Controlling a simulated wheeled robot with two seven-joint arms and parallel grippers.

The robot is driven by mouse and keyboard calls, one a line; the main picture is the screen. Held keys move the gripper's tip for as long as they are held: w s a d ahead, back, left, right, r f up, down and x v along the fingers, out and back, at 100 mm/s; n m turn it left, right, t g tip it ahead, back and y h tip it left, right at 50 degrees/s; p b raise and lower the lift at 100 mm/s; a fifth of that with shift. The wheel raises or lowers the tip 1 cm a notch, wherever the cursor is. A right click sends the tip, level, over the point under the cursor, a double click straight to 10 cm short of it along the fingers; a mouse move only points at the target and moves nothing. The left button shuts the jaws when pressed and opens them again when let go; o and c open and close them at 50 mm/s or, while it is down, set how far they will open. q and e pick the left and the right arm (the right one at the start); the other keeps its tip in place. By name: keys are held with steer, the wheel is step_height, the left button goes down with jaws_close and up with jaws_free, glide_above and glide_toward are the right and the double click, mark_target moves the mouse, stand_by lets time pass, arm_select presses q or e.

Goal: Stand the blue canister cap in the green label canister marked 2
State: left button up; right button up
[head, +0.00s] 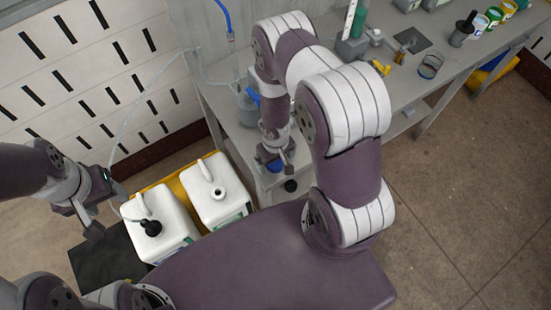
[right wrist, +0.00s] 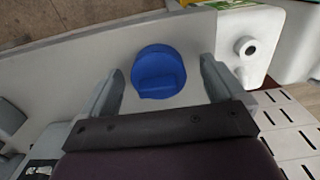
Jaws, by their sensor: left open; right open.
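The blue canister cap (right wrist: 158,72) lies on the grey bench corner, between the two spread fingers of my right gripper (right wrist: 162,80) in the right wrist view. In the head view the cap (head: 275,166) is partly hidden under that gripper (head: 276,157). I cannot tell whether the fingers touch it. An uncapped white canister (head: 219,190) with a green label edge stands left of the bench; its open mouth also shows in the right wrist view (right wrist: 246,47). No number is readable. My left gripper (head: 92,226) is open and empty.
The grey bench (head: 225,75) carries a bottle, a blue-rimmed ring (head: 430,66) and several small tins further right. A dark mat (head: 105,258) lies lower left.

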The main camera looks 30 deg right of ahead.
arm_select(q)
steer(key=shift+d, duration=0.1)
arm_select(e)
steer(key=shift+d, duration=0.1)
steer(key=shift+d, duration=0.1)
steer(key=shift+c, duration=1.2)
steer(key=shift+f, duration=0.1)
steer(key=c, duration=0.5)
steer(key=shift+c, duration=1.4)
steer(key=shift+o, duration=0.9)
steer(key=shift+c, duration=1.4)
steer(key=shift+r+p, duration=0.5)
steer(key=shift+r, duration=0.1)
steer(key=shift+r+p, duration=0.9)
steer(key=shift+r, duration=0.15)
arm_select(q)
step_height(320, 180, up, 3)
steer(key=shift+f, duration=0.15)
arm_select(e)
steer(key=shift+f, duration=0.1)
